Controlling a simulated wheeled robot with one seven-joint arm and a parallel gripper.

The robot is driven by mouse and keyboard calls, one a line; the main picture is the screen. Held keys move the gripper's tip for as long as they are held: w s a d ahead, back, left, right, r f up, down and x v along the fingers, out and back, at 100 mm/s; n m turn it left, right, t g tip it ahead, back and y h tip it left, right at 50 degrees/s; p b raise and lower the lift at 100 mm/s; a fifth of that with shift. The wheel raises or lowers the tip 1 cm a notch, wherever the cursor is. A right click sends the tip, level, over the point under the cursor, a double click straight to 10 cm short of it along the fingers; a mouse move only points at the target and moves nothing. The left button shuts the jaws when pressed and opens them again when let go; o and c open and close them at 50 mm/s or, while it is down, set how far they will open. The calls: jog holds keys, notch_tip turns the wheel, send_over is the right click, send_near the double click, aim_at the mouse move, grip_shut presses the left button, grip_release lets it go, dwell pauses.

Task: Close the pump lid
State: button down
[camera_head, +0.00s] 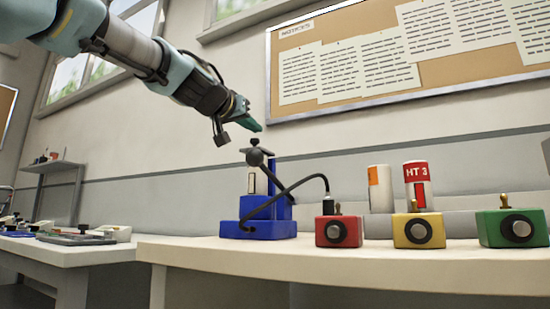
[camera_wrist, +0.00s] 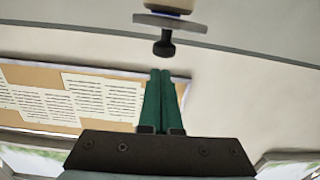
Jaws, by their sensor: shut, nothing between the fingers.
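The blue device (camera_head: 258,229), which looks like the pump, stands on the bench in the head view. A dark top piece with a black knob (camera_head: 255,143) sits at its upper end. I cannot tell for sure which part is the lid or how far it is open. In the wrist view a black knob (camera_wrist: 165,46) on a grey plate (camera_wrist: 178,22) shows just beyond my fingertips. My gripper (camera_head: 257,127) has green fingers, shut and empty, close above the knob in the head view. The fingers also show in the wrist view (camera_wrist: 160,74), apart from the knob.
A black cable (camera_head: 300,183) runs to a red box (camera_head: 338,231). A yellow box (camera_head: 418,230), a green box (camera_head: 512,228) and two cylinders, one labelled HT 3 (camera_head: 417,186), stand to the right. A notice board (camera_head: 400,60) hangs behind. Air left of the pump is clear.

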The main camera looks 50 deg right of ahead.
jog(key=b, duration=0.1)
jog(key=f+b, duration=0.1)
jog(key=shift+s+a+h+b, duration=0.1)
jog(key=shift+a+h+b, duration=0.15)
jog(key=shift+h+b, duration=0.1)
jog(key=a+f+b, duration=0.1)
jog(key=b, duration=0.3)
jog(key=shift+s+f+b, duration=0.1)
jog(key=shift+f+b, duration=0.1)
jog(key=shift+b, duration=0.2)
jog(key=shift+f+b, duration=0.15)
jog(key=shift+b, duration=0.2)
notch_tip(320, 180, up, 4)
jog(key=p, duration=0.4)
jog(key=f+b+v, duration=0.2)
jog(key=b+v, duration=0.2)
jog(key=v, duration=0.5)
jog(key=shift+a, duration=0.3)
